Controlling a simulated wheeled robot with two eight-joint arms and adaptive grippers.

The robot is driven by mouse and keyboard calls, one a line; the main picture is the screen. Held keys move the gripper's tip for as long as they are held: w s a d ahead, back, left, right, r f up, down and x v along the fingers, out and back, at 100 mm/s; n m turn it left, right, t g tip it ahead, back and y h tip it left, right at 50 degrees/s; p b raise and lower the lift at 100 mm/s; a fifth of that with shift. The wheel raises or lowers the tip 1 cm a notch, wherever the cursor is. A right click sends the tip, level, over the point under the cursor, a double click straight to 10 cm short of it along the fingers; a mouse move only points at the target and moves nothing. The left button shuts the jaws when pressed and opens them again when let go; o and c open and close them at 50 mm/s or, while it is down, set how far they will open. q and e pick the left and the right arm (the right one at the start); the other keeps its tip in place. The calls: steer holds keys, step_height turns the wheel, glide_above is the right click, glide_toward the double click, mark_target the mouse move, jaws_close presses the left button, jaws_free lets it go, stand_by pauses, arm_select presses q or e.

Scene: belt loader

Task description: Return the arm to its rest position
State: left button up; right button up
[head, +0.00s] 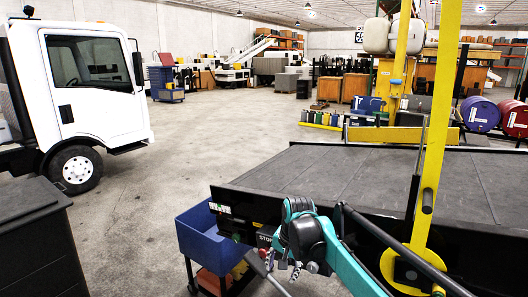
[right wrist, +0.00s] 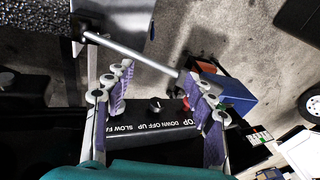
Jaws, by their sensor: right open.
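My right arm, teal with a dark wrist, reaches in from the lower right of the head view. Its gripper (head: 280,268) hangs at the near edge of the belt loader (head: 350,170), beside the panel lettered "STO". In the right wrist view the gripper (right wrist: 160,105) is open, its purple-padded fingers well apart and nothing held between them. The black control panel (right wrist: 180,130), with "DOWN OFF UP" and "SLOW" lettering and a small knob, shows between and beyond the fingers. A grey metal rod (right wrist: 135,53) crosses near the fingertips; I cannot tell whether it touches them. My left gripper is out of view.
A blue bin cart (head: 203,238) stands left of the panel. A yellow post (head: 432,150) and a dark rail (head: 400,248) are close to my right arm. A white truck (head: 85,95) and a dark box (head: 38,240) are at left. Open concrete floor lies between.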

steer(key=s+d+f+n+t+b, duration=0.1)
steer(key=s+d+f+b, duration=0.3)
steer(key=s, duration=0.4)
steer(key=s+d+f+n+t+h+b, duration=0.1)
steer(key=s+d+f+n+t+b, duration=0.1)
steer(key=s+f, duration=0.5)
steer(key=s+d+f+n+t+b, duration=0.1)
steer(key=s+d+f+n+b, duration=0.1)
steer(key=s+d+f+b, duration=0.4)
steer(key=s, duration=0.5)
steer(key=shift+s+d+n+t, duration=0.2)
steer(key=shift+d+n+t, duration=0.05)
steer(key=shift+n+t, duration=0.15)
steer(key=shift+f, duration=0.1)
